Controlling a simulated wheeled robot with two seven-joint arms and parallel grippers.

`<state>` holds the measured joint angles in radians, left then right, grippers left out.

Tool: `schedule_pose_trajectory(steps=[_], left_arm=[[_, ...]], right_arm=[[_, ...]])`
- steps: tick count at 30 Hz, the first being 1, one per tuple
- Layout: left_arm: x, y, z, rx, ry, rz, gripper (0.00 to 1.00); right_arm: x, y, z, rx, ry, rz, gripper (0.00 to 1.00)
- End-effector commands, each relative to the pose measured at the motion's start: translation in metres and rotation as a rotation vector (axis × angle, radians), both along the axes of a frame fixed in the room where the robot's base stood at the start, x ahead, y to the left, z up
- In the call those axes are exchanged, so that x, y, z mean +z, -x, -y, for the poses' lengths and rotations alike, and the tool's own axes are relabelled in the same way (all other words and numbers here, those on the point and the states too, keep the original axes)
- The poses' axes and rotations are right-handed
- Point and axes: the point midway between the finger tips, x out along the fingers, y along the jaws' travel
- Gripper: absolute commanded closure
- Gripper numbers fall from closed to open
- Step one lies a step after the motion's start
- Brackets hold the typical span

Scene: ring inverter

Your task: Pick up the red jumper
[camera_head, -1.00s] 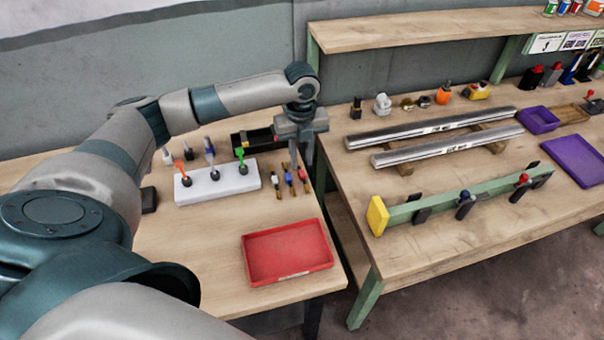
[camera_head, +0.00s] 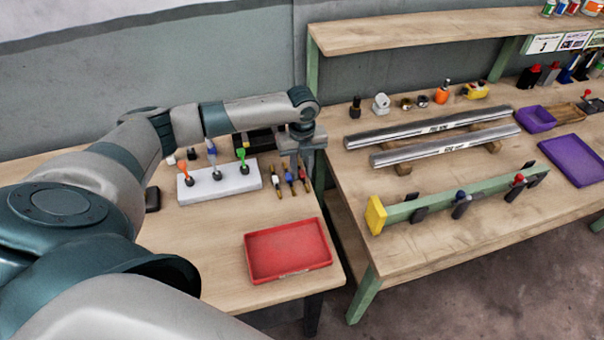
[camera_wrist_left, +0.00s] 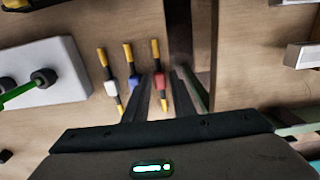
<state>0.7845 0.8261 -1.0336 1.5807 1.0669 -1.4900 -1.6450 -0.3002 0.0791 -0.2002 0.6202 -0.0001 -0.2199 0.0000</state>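The red jumper (camera_wrist_left: 160,82) has yellow-and-black ends and lies at the right of a row of three jumpers. In the head view it is the rightmost jumper (camera_head: 304,177), beside the table's right edge. The blue jumper (camera_wrist_left: 133,82) and the white jumper (camera_wrist_left: 111,88) lie to its left. My left gripper (camera_head: 296,160) is above the row, pointing down. In the left wrist view its fingers (camera_wrist_left: 168,85) are apart, with the red jumper showing between them. Whether they touch it cannot be told. My right gripper is not in view.
A white block (camera_head: 220,183) with orange, blue and green tools stands left of the jumpers. A red tray (camera_head: 287,250) lies in front. A narrow gap separates this table from the right one, which carries metal bars (camera_head: 445,146) and a green rail (camera_head: 460,197).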

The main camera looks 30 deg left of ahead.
Motion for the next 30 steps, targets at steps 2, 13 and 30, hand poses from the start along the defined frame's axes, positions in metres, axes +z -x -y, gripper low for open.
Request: schedule_pose_trajectory(steps=[2, 13, 30], left_arm=[[0.0, 0.0, 0.0, 0.0, 0.0, 0.0, 0.77], [0.0, 0.0, 0.0, 0.0, 0.0, 0.0, 1.0], [0.018, -0.001, 0.0, 0.0, 0.001, 0.002, 1.0]], right_arm=[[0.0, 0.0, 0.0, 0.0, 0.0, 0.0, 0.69], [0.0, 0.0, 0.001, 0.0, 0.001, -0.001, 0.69], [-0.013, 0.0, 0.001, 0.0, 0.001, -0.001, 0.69]])
